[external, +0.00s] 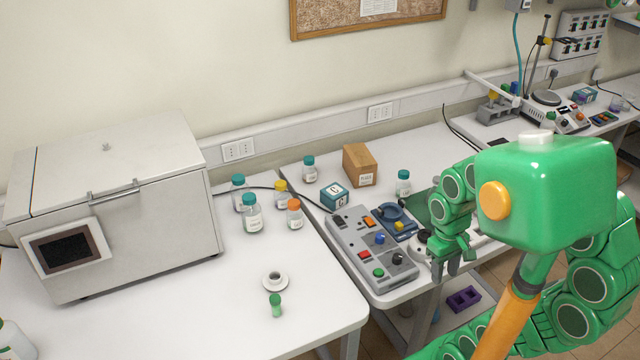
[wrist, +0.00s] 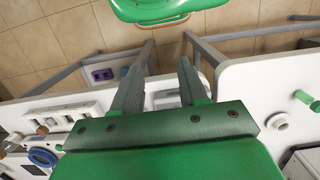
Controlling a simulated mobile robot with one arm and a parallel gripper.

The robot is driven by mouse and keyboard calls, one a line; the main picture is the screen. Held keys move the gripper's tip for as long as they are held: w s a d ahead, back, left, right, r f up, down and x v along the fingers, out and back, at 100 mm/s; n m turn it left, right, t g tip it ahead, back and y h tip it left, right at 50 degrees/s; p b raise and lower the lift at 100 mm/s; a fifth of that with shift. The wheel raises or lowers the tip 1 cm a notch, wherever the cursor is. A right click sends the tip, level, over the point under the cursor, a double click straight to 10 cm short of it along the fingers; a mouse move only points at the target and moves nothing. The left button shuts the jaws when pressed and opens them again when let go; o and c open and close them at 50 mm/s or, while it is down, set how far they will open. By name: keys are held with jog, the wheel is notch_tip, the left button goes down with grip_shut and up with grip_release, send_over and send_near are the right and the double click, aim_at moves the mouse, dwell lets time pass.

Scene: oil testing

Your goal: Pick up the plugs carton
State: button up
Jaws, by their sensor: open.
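A brown carton with a white label (external: 359,165) stands upright at the back of the right bench, near the wall. Its label is too small to read, so I cannot be sure that it is the plugs carton. A smaller teal box with a white label (external: 334,196) sits in front of it and to the left. My gripper (external: 445,268) is open and empty, pointing down at the front edge of the right bench, well apart from both boxes. In the wrist view my gripper (wrist: 163,62) has its two fingers spread with nothing between them. Neither box is clearly visible there.
A grey control panel (external: 372,248) and a blue ring-shaped device (external: 395,218) lie between my gripper and the boxes. Several bottles, including an orange-capped one (external: 294,214), stand to the left. A clear bottle (external: 403,184) stands right of the carton. The left bench front is mostly clear.

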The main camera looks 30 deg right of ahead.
jog(key=shift+o, duration=0.3)
jog(key=o, duration=1)
jog(key=m+t+h, duration=0.2)
jog(key=t+h, duration=0.1)
jog(key=t, duration=1.2)
send_near(360, 155)
jog(key=shift+x, duration=4.55)
